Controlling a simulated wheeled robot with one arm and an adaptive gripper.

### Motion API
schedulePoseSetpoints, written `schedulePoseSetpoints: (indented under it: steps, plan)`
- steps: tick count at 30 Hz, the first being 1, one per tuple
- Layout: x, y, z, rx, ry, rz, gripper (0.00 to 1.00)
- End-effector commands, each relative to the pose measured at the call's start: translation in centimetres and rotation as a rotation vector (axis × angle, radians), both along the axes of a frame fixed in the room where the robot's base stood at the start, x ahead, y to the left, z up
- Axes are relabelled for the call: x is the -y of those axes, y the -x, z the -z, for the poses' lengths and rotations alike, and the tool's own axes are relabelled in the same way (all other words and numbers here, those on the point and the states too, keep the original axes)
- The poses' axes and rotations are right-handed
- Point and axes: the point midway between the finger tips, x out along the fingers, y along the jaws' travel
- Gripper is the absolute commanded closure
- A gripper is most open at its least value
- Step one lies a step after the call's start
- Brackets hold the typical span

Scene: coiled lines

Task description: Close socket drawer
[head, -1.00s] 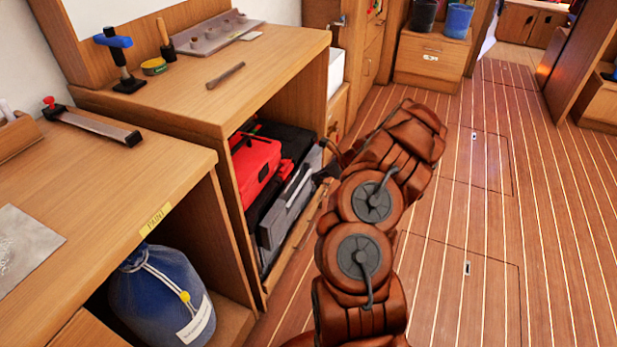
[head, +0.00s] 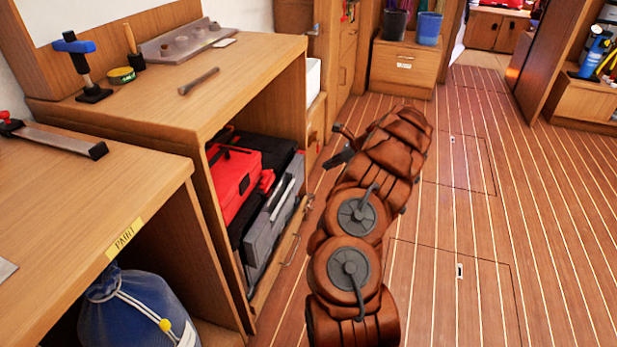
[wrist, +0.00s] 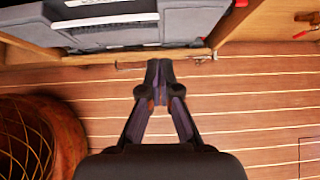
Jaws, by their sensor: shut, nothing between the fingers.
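A low wooden drawer front (head: 277,268) with metal handles runs along the bottom of the cabinet in the head view. It holds a grey case, with a red toolbox and a black case behind; how far it stands out is hard to tell. In the wrist view the drawer's front edge (wrist: 185,54) crosses the top, with handles just below it. My gripper (wrist: 160,68) is shut and empty, its fingertips close to that edge near the handles; contact cannot be told. In the head view my gripper (head: 339,158) is over the floor, right of the cabinet, partly hidden by my arm.
The wooden floor (head: 480,240) right of my arm is clear. The workbench top (head: 200,100) carries a clamp, a tin and a chisel-like tool. A blue bag (head: 130,312) sits under the near bench. A small cabinet (head: 403,68) with buckets stands at the back.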

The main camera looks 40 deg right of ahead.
Motion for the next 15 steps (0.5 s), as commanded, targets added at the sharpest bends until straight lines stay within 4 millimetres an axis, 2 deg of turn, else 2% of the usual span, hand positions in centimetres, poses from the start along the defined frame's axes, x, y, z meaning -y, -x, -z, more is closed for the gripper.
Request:
schedulePoseSetpoints:
  steps: [1,10,15]
  plan:
    - [0.3,-0.3,0.5,-0.001,0.006,-0.01,1.0]
    - [0.9,-0.9,0.2,-0.009,0.005,-0.03,1.0]
    - [0.5,-1.8,1.5,-0.008,0.003,-0.028,1.0]
